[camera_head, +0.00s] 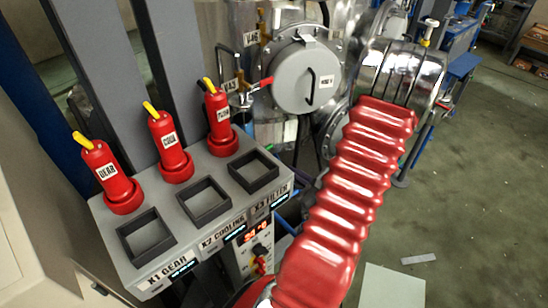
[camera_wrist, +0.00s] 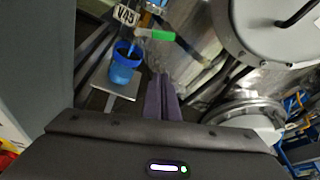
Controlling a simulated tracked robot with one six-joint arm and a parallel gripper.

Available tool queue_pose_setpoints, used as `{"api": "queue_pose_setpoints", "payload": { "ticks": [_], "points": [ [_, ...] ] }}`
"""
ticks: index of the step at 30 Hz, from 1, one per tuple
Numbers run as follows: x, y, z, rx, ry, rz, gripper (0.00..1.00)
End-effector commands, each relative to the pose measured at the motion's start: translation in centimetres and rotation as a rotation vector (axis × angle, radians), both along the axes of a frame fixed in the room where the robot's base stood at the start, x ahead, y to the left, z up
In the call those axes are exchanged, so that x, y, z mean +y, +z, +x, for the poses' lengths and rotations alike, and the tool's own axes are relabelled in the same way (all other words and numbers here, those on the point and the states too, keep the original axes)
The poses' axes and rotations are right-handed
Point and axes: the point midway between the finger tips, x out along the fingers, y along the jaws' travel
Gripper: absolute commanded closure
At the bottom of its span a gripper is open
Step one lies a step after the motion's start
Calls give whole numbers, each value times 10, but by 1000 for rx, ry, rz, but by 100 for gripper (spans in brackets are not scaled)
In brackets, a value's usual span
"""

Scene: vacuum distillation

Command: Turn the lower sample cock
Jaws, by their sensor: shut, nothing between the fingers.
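In the wrist view, a cock with a green handle (camera_wrist: 150,34) sits beside a white tag reading V45 (camera_wrist: 126,16). A blue cup (camera_wrist: 124,66) stands below it on a small grey plate (camera_wrist: 112,82). My gripper (camera_wrist: 161,78) shows two purple fingers together, empty, with their tips short of the green handle and to the right of the cup. In the head view, a lower tag (camera_head: 230,86) hangs by small fittings and a red handle (camera_head: 262,83); an upper tag (camera_head: 251,38) is above. My gripper cannot be made out there.
A large steel vessel with a round grey hatch (camera_head: 306,78) stands right of the cocks. A grey console (camera_head: 105,235) holds several red labelled holders and square trays. A red ribbed sleeve (camera_head: 345,185) crosses the right foreground. Floor at right is mostly clear.

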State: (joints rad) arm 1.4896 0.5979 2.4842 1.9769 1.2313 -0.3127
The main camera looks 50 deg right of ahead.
Motion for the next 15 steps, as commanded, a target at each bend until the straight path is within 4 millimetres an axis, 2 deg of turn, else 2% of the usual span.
{"api": "queue_pose_setpoints", "payload": {
  "ticks": [8,15],
  "points": [
    [-3,-4,12,0,3,0,100],
    [-11,-13,37,1,5,0,100]
  ]
}}
